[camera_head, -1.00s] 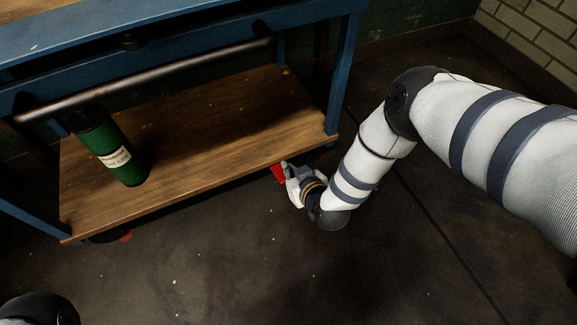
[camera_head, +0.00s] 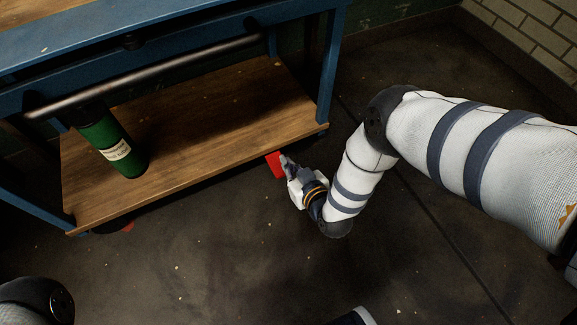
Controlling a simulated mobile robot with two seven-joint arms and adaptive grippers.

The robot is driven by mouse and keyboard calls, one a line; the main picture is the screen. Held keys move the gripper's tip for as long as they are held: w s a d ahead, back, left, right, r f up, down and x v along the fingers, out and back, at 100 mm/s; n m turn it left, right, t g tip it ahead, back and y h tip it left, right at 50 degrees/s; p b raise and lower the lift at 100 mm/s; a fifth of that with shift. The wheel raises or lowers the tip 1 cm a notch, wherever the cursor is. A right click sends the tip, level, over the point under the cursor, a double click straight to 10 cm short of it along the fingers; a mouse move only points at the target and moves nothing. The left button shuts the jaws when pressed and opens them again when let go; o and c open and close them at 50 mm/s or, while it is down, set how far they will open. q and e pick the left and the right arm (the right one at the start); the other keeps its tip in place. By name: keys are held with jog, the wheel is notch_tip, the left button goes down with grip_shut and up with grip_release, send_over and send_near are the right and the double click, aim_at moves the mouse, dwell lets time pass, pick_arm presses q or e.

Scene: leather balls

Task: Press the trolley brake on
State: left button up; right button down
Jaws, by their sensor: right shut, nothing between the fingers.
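The blue trolley (camera_head: 328,75) has a wooden lower shelf (camera_head: 200,140). A red brake pedal (camera_head: 275,165) sticks out low under the shelf's front edge, near the right corner. Another red piece (camera_head: 128,227) shows partly beneath the shelf's left front corner, beside a dark caster. My right gripper (camera_head: 285,161) is shut and empty, with its fingertips at the right edge of the red pedal. I cannot tell whether they touch it. My left gripper is not in view; only a dark part of my left arm shows at the lower left.
A green cylinder with a white label (camera_head: 117,150) stands on the lower shelf at left. A dark handle bar (camera_head: 150,76) runs along the trolley's front. The dark floor (camera_head: 220,270) in front is clear. A pale brick wall (camera_head: 535,38) is at upper right.

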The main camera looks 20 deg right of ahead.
pick_arm(q)
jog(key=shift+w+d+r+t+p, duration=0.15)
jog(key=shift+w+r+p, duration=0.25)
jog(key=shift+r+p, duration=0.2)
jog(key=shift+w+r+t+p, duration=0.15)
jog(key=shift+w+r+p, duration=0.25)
jog(key=shift+p, duration=0.2)
pick_arm(e)
jog(key=s+r, duration=0.1)
jog(key=s, duration=0.7)
jog(key=shift+d+r, duration=0.2)
jog(key=shift+s, duration=0.1)
